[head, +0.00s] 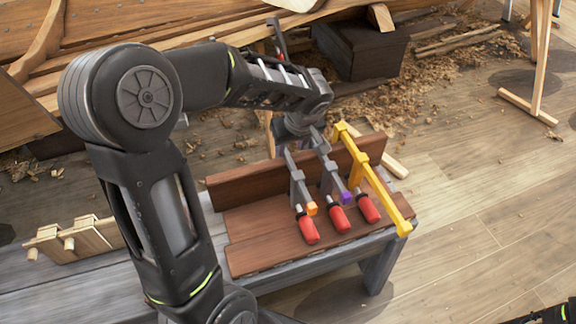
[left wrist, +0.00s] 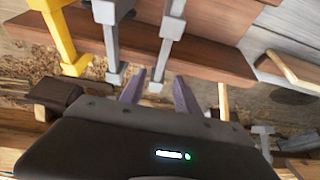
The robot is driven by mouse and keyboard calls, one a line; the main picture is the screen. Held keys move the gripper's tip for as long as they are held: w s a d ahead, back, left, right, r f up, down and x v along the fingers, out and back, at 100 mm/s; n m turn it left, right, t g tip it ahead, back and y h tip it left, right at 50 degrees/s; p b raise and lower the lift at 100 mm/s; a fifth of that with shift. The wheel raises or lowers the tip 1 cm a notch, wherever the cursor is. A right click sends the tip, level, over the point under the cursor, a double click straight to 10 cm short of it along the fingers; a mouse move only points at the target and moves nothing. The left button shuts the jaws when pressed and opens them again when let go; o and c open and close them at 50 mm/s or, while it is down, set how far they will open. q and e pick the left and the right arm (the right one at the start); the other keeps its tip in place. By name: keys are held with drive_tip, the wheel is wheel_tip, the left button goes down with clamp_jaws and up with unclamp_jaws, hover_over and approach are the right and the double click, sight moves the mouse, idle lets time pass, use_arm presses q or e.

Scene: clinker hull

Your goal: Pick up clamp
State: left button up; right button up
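Three bar clamps with red handles hang side by side on a brown wooden board at the bench. One is grey with an orange tip (head: 299,187), one is grey with a purple tip (head: 327,172), and one is yellow (head: 372,178). In the left wrist view, the yellow clamp (left wrist: 57,32) is at the left, with two grey clamps, a middle one (left wrist: 110,40) and a right one (left wrist: 169,42). My left gripper (left wrist: 158,92) is open and empty. Its fingers point toward the right grey clamp's end, which shows between them; contact cannot be told.
The clamps' wooden rack (head: 240,187) stands on the grey bench (head: 310,268). A small wooden piece with pegs (head: 72,240) lies at the left. A dark box (head: 362,48), wood shavings and the hull are behind. The floor at right is mostly clear.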

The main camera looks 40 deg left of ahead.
sight(288, 156)
use_arm(q)
drive_tip(key=shift+f, duration=0.1)
drive_tip(key=x, duration=0.5)
drive_tip(key=shift+s+d+f+b, duration=0.1)
drive_tip(key=shift+b, duration=0.3)
drive_tip(key=shift+f+b, duration=0.25)
drive_tip(key=shift+b, duration=0.35)
idle(0.6)
drive_tip(key=shift+c, duration=0.2)
clamp_jaws()
idle(1.0)
drive_tip(key=shift+r, duration=0.1)
